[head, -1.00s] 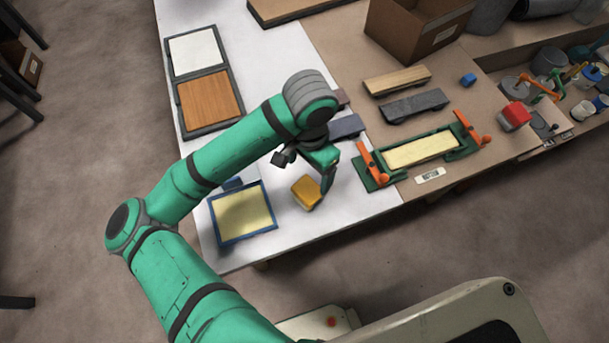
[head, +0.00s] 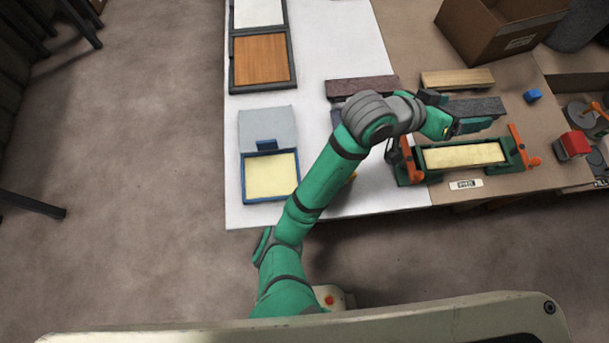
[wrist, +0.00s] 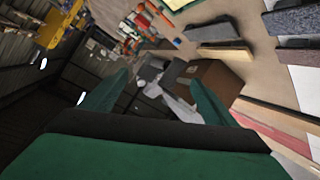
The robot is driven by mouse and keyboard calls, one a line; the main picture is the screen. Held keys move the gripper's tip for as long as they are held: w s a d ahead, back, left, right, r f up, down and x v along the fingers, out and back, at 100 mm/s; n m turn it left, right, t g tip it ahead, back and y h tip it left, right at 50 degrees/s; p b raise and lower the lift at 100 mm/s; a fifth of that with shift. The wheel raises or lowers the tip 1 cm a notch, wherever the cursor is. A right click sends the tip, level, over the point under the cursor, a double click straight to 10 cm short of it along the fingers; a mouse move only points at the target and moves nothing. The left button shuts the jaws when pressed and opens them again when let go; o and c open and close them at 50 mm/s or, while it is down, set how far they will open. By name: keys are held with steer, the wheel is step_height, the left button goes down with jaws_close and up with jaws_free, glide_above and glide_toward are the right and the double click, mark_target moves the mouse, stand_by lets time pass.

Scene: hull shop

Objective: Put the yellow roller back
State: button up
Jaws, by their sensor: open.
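A small yellow object (head: 351,177) lies on the white table top, mostly hidden behind my arm in the head view. I cannot tell from the sliver that shows whether it is the yellow roller. No other clear roller shows. My gripper (head: 474,126) is open and empty, well to the right of the yellow object, above the area near the dark grey block (head: 480,106). In the wrist view its two green fingers (wrist: 155,95) are spread wide with nothing between them, and it points out across the shop, not down at the table.
A blue-framed tray (head: 244,180) with a pale pad is left of my arm. A green fixture (head: 413,176) with orange clamps holds a pale panel. A wooden block (head: 457,79), cardboard box (head: 490,38) and red item (head: 573,145) stand right. Bare white table lies around the tray.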

steer(key=w+a+f+n+t, duration=0.1)
steer(key=w+a+n+t, duration=0.35)
steer(key=n+t, duration=0.35)
steer(key=s+a+f+n+t+y, duration=0.2)
steer(key=s+a+f+n+y, duration=0.15)
steer(key=a+f, duration=0.3)
steer(key=s+a+f+n+t+y, duration=0.2)
steer(key=a+f+y, duration=0.3)
steer(key=a, duration=0.2)
steer(key=s+a+f+m+y, duration=0.2)
steer(key=s+a, duration=0.6)
steer(key=s, duration=0.3)
steer(key=s+a+f+m+y, duration=0.2)
steer(key=s+a+f+y, duration=0.1)
steer(key=s+a, duration=0.6)
steer(key=shift+s+a, duration=0.3)
steer(key=shift+s, duration=0.6)
